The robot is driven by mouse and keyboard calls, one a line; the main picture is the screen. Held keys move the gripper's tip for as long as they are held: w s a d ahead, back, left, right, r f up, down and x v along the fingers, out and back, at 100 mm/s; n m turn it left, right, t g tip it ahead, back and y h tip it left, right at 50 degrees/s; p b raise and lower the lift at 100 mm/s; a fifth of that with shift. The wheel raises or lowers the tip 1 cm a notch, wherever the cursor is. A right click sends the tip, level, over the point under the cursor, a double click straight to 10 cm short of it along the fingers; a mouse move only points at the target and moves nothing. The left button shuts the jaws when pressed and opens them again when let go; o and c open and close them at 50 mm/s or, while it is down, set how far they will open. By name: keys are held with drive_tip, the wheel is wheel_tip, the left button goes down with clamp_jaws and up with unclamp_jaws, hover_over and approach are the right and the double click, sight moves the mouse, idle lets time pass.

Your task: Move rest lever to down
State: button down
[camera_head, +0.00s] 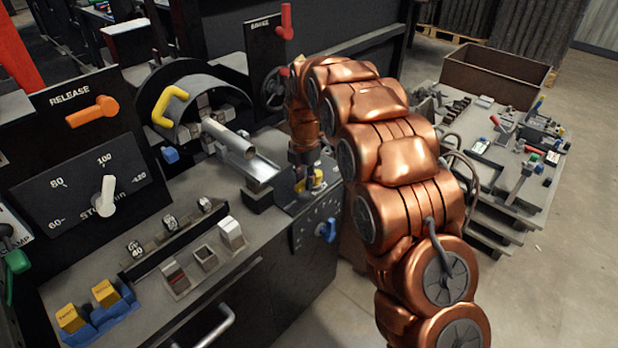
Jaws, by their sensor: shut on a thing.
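My gripper (306,165) points down at the right end of the machine bench, beyond the metal trough. It is shut on a small yellow part (313,180), which shows just below and between the fingers. The fingers and arm hide most of this part, so its shape and angle are unclear. No readable label marks a rest lever; the yellow part may be it, but I cannot tell for sure. A blue knob (326,230) sits on the dark front panel just below my gripper, apart from it.
A metal tube (229,138) and trough lie left of my gripper. A yellow handle (168,104), an orange release lever (92,112), a white dial lever (106,196) and a red lever (286,20) stand around. A cluttered side table (500,180) is at right.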

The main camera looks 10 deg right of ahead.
drive_tip(key=shift+w+d+r, duration=0.1)
drive_tip(key=shift+w+d, duration=0.05)
drive_tip(key=shift+d, duration=0.05)
drive_tip(key=c, duration=1.2)
unclamp_jaws()
drive_tip(key=shift+o, duration=1)
drive_tip(key=shift+a, duration=0.1)
wheel_tip(320, 180, up, 12)
